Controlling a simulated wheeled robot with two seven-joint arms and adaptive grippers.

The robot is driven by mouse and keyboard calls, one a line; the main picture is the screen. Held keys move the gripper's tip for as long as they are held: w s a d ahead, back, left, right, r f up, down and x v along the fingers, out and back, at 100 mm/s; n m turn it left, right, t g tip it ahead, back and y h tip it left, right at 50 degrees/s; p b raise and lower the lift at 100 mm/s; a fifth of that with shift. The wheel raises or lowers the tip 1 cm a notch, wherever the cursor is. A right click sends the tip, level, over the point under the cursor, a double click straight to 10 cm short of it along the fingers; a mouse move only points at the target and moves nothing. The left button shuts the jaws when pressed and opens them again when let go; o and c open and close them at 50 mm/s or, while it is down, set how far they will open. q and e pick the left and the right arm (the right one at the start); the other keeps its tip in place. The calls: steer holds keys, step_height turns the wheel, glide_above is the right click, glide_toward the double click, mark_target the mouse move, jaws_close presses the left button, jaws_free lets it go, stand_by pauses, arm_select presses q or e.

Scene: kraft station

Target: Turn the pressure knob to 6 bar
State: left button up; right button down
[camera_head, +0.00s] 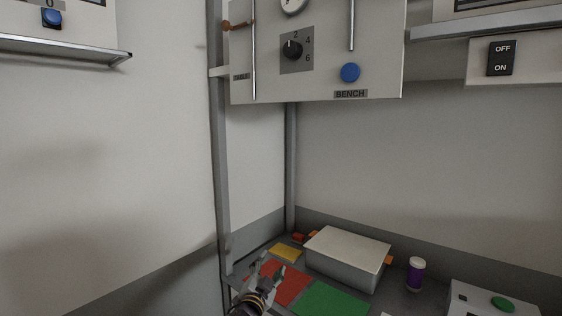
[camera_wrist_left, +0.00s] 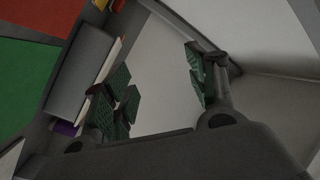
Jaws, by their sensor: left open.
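The black pressure knob (camera_head: 292,50) sits on a grey plate marked 2, 4 and 6, on the white wall panel (camera_head: 380,78) at the top of the head view. Its white pointer mark is toward the upper left, near the 2. My left gripper (camera_head: 264,270) is open and empty, low in the head view, well below the knob and over the bench. In the left wrist view its green-padded fingers (camera_wrist_left: 163,90) are spread apart with nothing between them. The knob is not visible in that wrist view. My right gripper is not in view.
A blue button (camera_head: 350,72) is right of the knob, above the BENCH label. A vertical post (camera_head: 219,150) stands left of the panel. A grey box (camera_head: 345,272), coloured mats (camera_head: 325,300) and a purple-white bottle (camera_head: 415,273) are on the bench. The space below the panel is clear.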

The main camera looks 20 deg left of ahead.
arm_select(q)
steer(key=d+r+m+t+h, duration=0.3)
steer(key=r+m+h, duration=0.15)
steer(key=r, duration=0.85)
steer(key=d+r+m+t+h, duration=0.35)
steer(key=r+m, duration=0.25)
steer(key=r, duration=0.7)
steer(key=s+d+r+m+g+h, duration=0.3)
steer(key=s+r+m+g+h, duration=0.15)
steer(key=r+m, duration=0.4)
steer(key=s+d+r+m+g+h, duration=0.3)
steer(key=d+r+m+g+h, duration=0.25)
steer(key=m, duration=0.45)
steer(key=s+d+r+m+g+h, duration=0.1)
steer(key=s+r+m+g+h, duration=0.4)
steer(key=r+m, duration=0.4)
steer(key=s+a+r+n+t+y, duration=0.1)
steer(key=s+a+r+t+y, duration=0.2)
steer(key=a+r+y, duration=0.3)
steer(key=s+a+r+n+t+y, duration=0.1)
steer(key=s+a+r+t+y, duration=0.2)
steer(key=a+r+y, duration=0.4)
steer(key=shift+a+r+t+y+b, duration=0.25)
steer(key=shift+a+t+y+b, duration=0.15)
steer(key=shift+a+y, duration=0.45)
steer(key=shift+w+d, duration=0.15)
steer(key=shift+d, duration=0.05)
